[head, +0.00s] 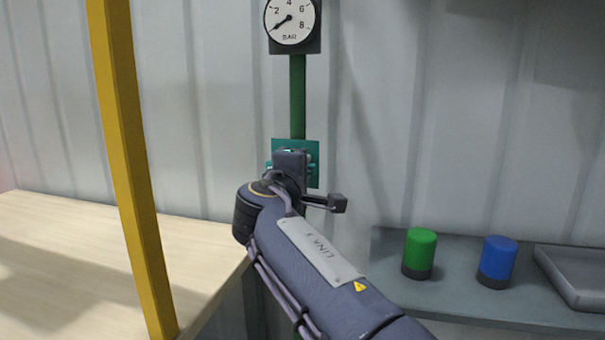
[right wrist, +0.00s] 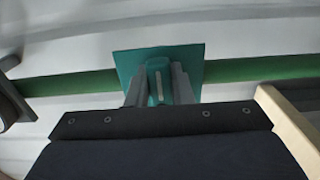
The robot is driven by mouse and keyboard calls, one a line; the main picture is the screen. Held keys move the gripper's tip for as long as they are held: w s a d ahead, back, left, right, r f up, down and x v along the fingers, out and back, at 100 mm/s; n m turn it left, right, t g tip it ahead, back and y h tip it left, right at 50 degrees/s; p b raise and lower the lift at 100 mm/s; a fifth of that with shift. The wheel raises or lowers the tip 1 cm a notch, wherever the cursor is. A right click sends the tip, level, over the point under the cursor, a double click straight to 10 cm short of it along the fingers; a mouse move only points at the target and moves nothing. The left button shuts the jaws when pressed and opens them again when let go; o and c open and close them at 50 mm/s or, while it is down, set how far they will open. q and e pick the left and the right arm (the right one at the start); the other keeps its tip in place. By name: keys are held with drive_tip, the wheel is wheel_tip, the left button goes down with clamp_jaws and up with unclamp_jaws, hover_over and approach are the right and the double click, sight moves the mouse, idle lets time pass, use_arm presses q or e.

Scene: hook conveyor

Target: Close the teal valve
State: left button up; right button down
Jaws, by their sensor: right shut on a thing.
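The teal valve has a square plate (head: 312,150) on a green vertical pipe (head: 297,95), below a round gauge (head: 291,20). My right arm reaches up to it and covers most of it in the head view. In the right wrist view the plate (right wrist: 190,60) is plain, and a teal handle (right wrist: 158,80) stands out from it. My right gripper (right wrist: 159,88) is shut on the handle, one grey finger on each side. The handle lies across the run of the pipe (right wrist: 255,69). My left gripper is not in view.
A yellow post (head: 128,160) stands at the left, in front of a pale wooden table (head: 60,260). A grey shelf (head: 455,292) at the right holds a green cylinder (head: 419,252), a blue cylinder (head: 497,260) and a grey tray (head: 578,288). A corrugated wall is behind.

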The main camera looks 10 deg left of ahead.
drive_tip(key=shift+f, duration=0.1)
drive_tip(key=c, duration=1.3)
unclamp_jaws()
drive_tip(key=shift+s+a+b, duration=0.15)
drive_tip(key=shift+s+b, duration=0.6)
drive_tip(key=shift+s, duration=3.15)
